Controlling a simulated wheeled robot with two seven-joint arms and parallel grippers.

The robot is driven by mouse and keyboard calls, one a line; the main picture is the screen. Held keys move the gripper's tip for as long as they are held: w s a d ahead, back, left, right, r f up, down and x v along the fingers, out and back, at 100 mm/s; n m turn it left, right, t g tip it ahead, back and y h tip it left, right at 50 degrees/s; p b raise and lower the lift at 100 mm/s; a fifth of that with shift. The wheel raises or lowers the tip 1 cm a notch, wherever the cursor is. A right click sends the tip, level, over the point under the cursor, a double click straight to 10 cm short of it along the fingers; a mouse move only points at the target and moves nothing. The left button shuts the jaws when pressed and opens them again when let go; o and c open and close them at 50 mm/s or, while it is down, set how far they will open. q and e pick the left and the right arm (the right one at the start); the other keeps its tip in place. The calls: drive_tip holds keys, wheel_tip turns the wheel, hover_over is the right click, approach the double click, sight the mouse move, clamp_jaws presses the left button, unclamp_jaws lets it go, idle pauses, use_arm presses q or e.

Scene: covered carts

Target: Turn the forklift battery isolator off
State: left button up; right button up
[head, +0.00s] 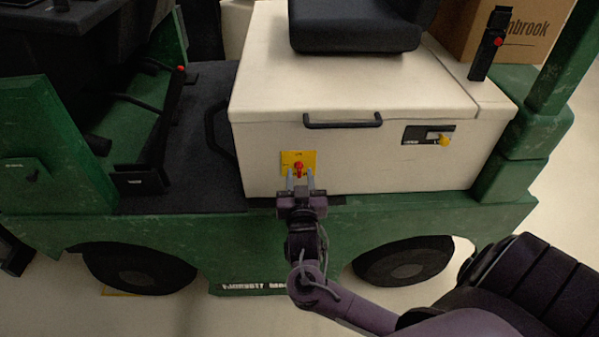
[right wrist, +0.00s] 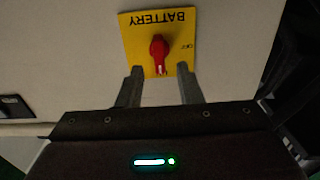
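The battery isolator is a red rotary knob (head: 299,168) on a yellow plate (head: 290,156), on the cream side panel of the green forklift (head: 230,232). In the right wrist view the red knob (right wrist: 159,48) sits on the yellow plate (right wrist: 133,30), which reads BATTERY and OFF upside down. My right gripper (head: 300,178) is in front of the plate. My left gripper is not in view.
A black handle (head: 343,122) is on the panel above the plate. A black seat (head: 355,30) is on top. A cardboard box (head: 515,35) stands behind.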

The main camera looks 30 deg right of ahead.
sight(299, 170)
drive_tip(key=shift+x, duration=1.15)
clamp_jaws()
